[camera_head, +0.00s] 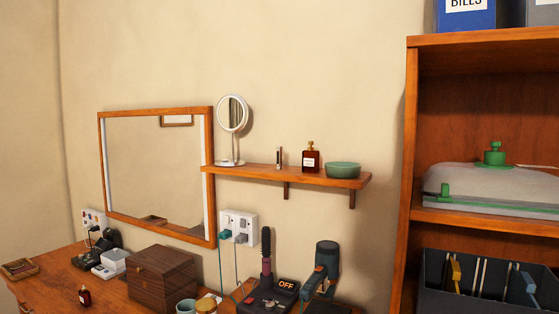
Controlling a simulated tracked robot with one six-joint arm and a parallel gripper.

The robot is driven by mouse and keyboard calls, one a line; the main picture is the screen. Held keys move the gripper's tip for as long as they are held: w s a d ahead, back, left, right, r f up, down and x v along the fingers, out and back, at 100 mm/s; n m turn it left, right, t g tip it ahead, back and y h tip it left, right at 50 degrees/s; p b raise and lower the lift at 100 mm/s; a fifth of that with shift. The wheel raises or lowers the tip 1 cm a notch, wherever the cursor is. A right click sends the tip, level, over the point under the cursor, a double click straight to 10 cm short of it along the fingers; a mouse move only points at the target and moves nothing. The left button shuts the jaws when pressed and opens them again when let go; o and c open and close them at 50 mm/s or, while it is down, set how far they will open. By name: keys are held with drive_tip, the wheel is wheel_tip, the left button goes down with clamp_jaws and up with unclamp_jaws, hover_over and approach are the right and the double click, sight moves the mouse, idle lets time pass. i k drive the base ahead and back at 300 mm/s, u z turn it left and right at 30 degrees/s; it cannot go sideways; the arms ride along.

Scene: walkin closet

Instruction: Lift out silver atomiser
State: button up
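A small slim upright item (279,158) stands on the wooden wall shelf (260,173), between the round mirror and a dark red bottle. It looks pale and dark, and may be the silver atomiser; it is too small to be sure. The dark red bottle (310,160) with a gold top and pale label stands to its right. A second small dark red bottle (85,296) stands on the dressing table at the lower left. No other possible atomiser is clear to me. My gripper is not in view.
A round mirror (232,114) and green bowl (343,170) flank the shelf items. Below are a wooden box (162,276), a hairbrush (266,255) and a hairdryer (320,270). A tall bookcase (408,170) with a dark divided bin (437,290) stands right.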

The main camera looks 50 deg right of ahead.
sight(278, 149)
drive_tip(key=u, duration=0.05)
drive_tip(key=i, duration=1)
drive_tip(key=z, duration=0.05)
